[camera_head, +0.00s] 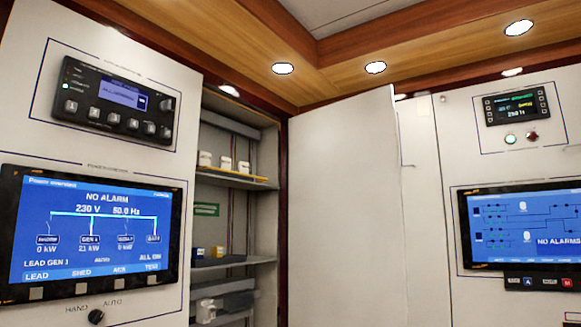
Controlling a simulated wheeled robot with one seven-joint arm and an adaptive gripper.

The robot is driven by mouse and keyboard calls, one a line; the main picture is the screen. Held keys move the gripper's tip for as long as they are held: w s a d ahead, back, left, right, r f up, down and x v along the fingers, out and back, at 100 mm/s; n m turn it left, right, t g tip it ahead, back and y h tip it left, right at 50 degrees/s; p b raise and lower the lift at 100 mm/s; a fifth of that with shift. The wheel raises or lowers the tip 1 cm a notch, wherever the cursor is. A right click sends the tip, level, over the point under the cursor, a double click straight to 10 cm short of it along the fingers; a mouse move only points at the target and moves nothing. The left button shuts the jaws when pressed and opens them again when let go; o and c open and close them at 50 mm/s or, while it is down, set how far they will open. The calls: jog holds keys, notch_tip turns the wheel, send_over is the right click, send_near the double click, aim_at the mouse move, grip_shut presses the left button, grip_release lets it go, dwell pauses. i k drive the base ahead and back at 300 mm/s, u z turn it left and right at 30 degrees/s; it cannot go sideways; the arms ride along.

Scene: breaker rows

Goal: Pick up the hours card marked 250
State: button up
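I cannot make out an hours card marked 250 anywhere in the head view. The open cabinet (262,139) in the middle holds small items, too small to read. A green label-like strip (206,209) is inside it, its marking unreadable. My gripper is not in view.
White containers (205,159) stand on the upper shelf; small blue and yellow items (217,252) are on a lower shelf. A large white door (345,210) stands open to the right. Panels with a left screen (92,235) and a right screen (520,225) flank it.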

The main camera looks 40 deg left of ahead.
aim_at(203, 158)
jog(key=z, duration=0.55)
jog(key=k, duration=1.35)
jog(key=u, duration=1.75)
jog(key=i, duration=0.95)
jog(key=z, duration=0.05)
